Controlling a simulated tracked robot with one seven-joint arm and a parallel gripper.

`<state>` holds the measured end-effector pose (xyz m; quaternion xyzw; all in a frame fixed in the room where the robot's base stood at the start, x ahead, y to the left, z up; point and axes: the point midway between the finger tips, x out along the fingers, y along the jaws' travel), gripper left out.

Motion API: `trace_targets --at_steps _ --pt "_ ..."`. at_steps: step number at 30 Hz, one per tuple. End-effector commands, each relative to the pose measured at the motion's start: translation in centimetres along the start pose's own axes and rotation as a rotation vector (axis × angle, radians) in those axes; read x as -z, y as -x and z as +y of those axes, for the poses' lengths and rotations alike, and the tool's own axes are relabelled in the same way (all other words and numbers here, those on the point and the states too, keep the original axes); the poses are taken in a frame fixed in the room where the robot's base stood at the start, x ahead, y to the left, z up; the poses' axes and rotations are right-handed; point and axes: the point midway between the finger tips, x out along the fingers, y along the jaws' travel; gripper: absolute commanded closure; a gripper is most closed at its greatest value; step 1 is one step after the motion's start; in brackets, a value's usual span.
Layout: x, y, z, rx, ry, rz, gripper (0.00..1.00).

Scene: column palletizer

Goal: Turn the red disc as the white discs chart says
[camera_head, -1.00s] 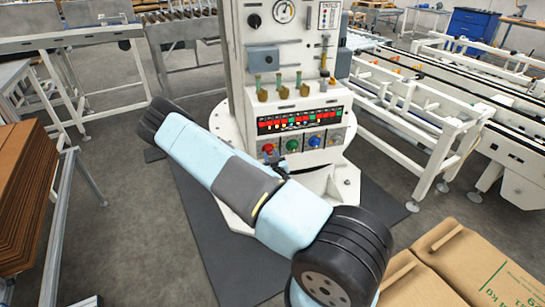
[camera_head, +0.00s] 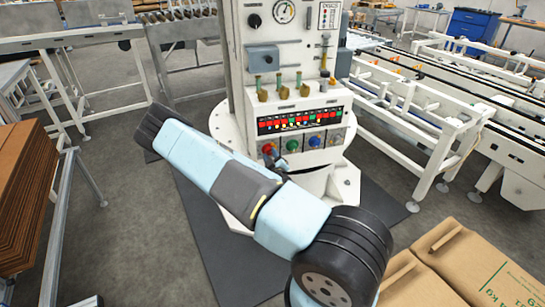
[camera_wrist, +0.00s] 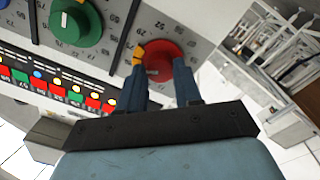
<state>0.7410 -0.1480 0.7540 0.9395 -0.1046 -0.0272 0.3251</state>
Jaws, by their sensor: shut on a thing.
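The red disc (camera_head: 268,149) is at the left end of a row of coloured discs on the white machine's sloping front panel. In the wrist view the red disc (camera_wrist: 166,58) has a yellow pointer mark at its left edge and a ring of printed numbers around it. My gripper (camera_wrist: 160,68) is shut on the red disc, with its two dark blue fingers at the disc's sides.
A green disc (camera_head: 291,145) and a blue disc (camera_head: 315,141) sit right of the red one. A red and black strip (camera_head: 300,119) runs above. Brass-coloured handles stand higher up. Cardboard boxes (camera_head: 465,262) are at the lower right, conveyors (camera_head: 425,97) at the right.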

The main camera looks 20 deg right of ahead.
Motion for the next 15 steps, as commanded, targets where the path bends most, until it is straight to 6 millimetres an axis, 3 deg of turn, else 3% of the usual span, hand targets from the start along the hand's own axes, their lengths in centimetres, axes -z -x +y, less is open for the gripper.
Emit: trace_targets --at_steps 15 --pt "-0.2 0.03 0.46 -0.009 0.059 -0.003 0.97"
